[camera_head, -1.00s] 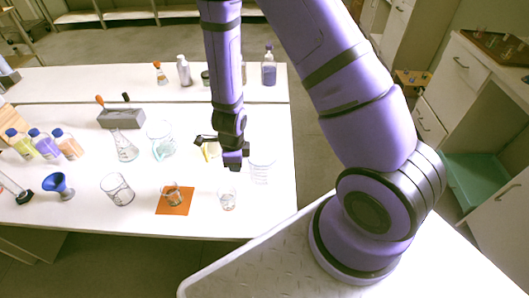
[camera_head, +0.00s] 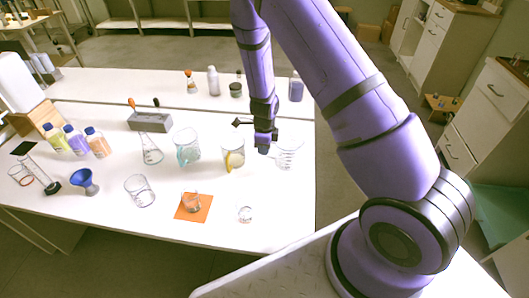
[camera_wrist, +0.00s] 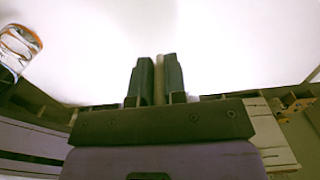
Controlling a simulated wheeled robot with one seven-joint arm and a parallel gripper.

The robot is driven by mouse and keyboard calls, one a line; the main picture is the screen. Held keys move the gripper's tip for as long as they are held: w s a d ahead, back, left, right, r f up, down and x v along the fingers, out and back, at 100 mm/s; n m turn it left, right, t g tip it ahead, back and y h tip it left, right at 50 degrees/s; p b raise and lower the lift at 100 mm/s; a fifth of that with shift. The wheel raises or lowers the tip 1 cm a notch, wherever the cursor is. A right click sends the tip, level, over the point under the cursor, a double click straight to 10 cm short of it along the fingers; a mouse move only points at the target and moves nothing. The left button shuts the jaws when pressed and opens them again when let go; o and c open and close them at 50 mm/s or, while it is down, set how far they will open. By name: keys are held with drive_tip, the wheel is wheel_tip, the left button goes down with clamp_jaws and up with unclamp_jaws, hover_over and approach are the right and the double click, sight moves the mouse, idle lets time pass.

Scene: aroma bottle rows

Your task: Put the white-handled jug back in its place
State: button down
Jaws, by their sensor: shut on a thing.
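The jug (camera_head: 290,152) is a clear graduated vessel near the right edge of the white table in the head view. My gripper (camera_head: 264,143) is at its left side, where the handle would be. In the wrist view my gripper (camera_wrist: 156,82) has its two dark fingers close together with a pale strip between them, which fits the white handle. The handle is mostly hidden by the fingers. The jug looks upright; I cannot tell whether its base touches the table.
A beaker with a yellow slice (camera_head: 233,160) stands just left of my gripper, and a teal-tinted beaker (camera_head: 187,147) farther left. Bottles, including a purple one (camera_head: 296,90), stand behind.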

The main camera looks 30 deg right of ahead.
drive_tip(key=shift+w+d+f, duration=0.1)
drive_tip(key=shift+w+f, duration=0.05)
drive_tip(key=shift+f, duration=0.45)
drive_tip(key=shift+w+d+f, duration=0.15)
drive_tip(key=shift+w+f, duration=0.05)
drive_tip(key=shift+f, duration=0.4)
drive_tip(key=shift+w+d+f, duration=0.1)
drive_tip(key=shift+w+f, duration=0.05)
drive_tip(key=shift+f, duration=0.45)
drive_tip(key=c, duration=1.2)
unclamp_jaws()
drive_tip(key=shift+f, duration=0.1)
drive_tip(key=shift+o, duration=0.2)
